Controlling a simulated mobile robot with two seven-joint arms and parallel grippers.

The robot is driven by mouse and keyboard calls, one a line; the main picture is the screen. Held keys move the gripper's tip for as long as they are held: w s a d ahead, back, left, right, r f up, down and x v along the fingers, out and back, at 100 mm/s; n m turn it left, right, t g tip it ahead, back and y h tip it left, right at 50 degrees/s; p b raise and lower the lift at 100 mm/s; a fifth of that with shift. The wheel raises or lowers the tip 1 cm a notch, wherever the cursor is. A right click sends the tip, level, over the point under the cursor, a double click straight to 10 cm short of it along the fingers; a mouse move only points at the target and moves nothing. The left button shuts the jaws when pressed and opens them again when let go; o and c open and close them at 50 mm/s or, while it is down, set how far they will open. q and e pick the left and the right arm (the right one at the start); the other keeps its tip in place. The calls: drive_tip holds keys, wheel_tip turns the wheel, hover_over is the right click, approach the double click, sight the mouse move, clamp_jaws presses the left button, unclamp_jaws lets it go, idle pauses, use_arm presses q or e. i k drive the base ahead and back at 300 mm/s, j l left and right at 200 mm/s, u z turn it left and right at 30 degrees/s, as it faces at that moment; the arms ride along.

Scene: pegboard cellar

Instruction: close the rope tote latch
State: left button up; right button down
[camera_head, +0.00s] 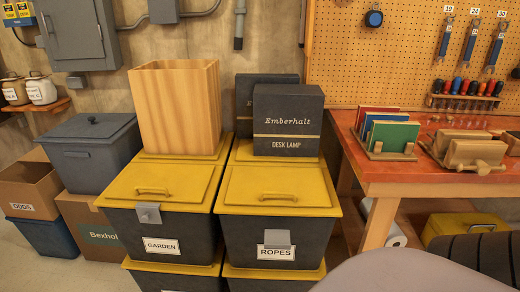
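The rope tote (239,238) is a dark grey box with a yellow lid (275,187), labelled ROPES (275,253), in the middle of the head view. Its lid lies flat on the box. Its grey latch (277,238) hangs on the front wall below the lid's rim, apart from the rim, and covers the top of the label. On the garden tote (190,236) to the left, a similar grey latch (148,213) sits higher, against the lid's rim. Neither of my grippers is in view.
A tall wooden bin (176,112) stands behind the garden lid. A red-topped workbench (390,178) is at right. A pale rounded shape covers the lower right.

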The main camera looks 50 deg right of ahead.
sight(274, 239)
drive_tip(key=k+l+z, duration=0.2)
drive_tip(key=l+z, duration=0.15)
drive_tip(key=l, duration=1)
drive_tip(key=l+z, duration=0.35)
drive_tip(key=l, duration=1)
